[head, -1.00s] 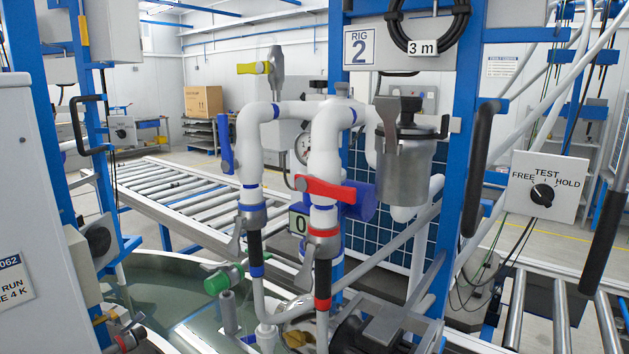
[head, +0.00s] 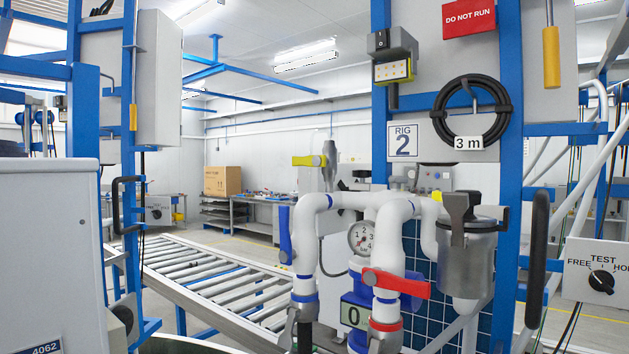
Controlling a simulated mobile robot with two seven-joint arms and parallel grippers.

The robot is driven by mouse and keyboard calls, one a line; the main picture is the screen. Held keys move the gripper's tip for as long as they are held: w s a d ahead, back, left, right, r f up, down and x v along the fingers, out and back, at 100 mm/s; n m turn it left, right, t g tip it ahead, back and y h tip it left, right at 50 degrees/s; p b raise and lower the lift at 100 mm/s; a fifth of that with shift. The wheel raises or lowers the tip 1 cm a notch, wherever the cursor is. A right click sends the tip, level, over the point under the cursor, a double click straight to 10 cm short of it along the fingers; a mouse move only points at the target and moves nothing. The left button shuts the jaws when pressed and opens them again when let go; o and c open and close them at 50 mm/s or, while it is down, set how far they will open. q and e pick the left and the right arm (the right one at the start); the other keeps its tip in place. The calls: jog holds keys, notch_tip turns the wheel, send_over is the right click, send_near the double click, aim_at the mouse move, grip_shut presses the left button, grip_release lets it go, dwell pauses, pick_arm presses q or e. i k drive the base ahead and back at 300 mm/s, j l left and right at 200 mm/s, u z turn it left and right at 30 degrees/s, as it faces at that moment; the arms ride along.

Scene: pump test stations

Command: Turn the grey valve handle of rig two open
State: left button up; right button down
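A red lever handle (head: 396,283) lies roughly level across the right white pipe. A blue lever handle (head: 285,235) stands upright beside the left white pipe (head: 305,255). A second grey upright piece (head: 329,165) stands behind, beside a yellow lever (head: 308,161); I cannot tell what it belongs to. Neither of my grippers is in view.
A pressure gauge (head: 362,239) sits between the pipes. A coiled black hose (head: 472,110) and a red DO NOT RUN sign (head: 469,17) hang above. A black grab bar (head: 536,258) and a test switch box (head: 601,271) are at the right. A roller conveyor (head: 215,280) runs behind.

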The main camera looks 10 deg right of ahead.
aim_at(395, 182)
jog(key=j+u, duration=0.45)
jog(key=i+j+u, duration=0.15)
jog(key=j+u, duration=0.3)
